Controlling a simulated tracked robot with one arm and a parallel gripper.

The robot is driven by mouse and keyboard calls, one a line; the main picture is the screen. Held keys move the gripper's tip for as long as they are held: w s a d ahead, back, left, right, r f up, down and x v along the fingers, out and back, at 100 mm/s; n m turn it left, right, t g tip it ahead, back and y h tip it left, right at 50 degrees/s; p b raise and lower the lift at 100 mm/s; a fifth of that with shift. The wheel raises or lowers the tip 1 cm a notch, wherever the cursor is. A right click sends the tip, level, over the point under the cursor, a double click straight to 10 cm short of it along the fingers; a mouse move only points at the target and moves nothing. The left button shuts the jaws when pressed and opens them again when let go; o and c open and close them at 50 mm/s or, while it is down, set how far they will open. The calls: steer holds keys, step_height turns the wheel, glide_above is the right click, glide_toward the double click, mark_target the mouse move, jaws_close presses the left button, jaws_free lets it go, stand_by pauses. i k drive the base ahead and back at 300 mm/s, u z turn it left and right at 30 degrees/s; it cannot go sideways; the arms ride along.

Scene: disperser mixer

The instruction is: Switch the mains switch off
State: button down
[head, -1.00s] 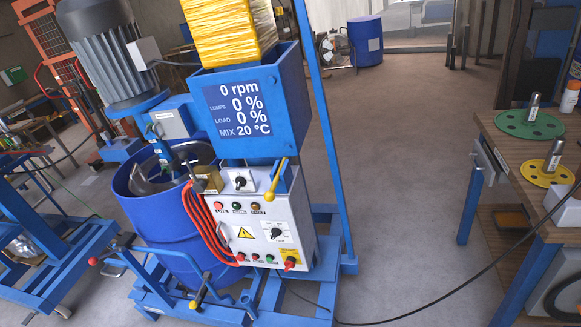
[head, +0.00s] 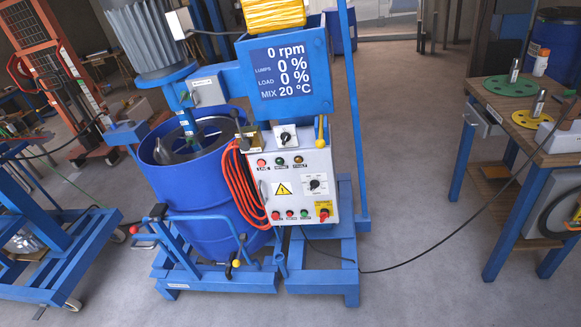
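The mixer's control panel (head: 293,178) is a pale box at the middle of the head view, facing me. A red knob on a yellow plate (head: 323,212) at its lower right looks like the mains switch; its lettering is too small to read. A black rotary knob (head: 316,184) sits above it, and another black rotary switch (head: 285,136) is on a small box on top. A row of lamps (head: 280,161) is labelled LIVE and FAULT among others. The display (head: 286,75) reads 0 rpm, 0 %, 0 %, 20 °C. My gripper is not in view.
A blue drum (head: 205,180) stands left of the panel, with an orange cable coil (head: 240,190) between. A yellow-knobbed lever (head: 321,130) rises by the panel's top right. A black cable (head: 430,252) runs right to a workbench (head: 545,155). The floor in front is clear.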

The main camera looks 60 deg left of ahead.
mark_target(324, 216)
steer(key=k, duration=0.85)
steer(key=u, duration=1.1)
steer(key=k, duration=0.6)
steer(key=z, duration=0.45)
steer(key=i, duration=0.9)
steer(key=z, duration=0.35)
steer(key=i, duration=1.4)
steer(key=u, duration=0.2)
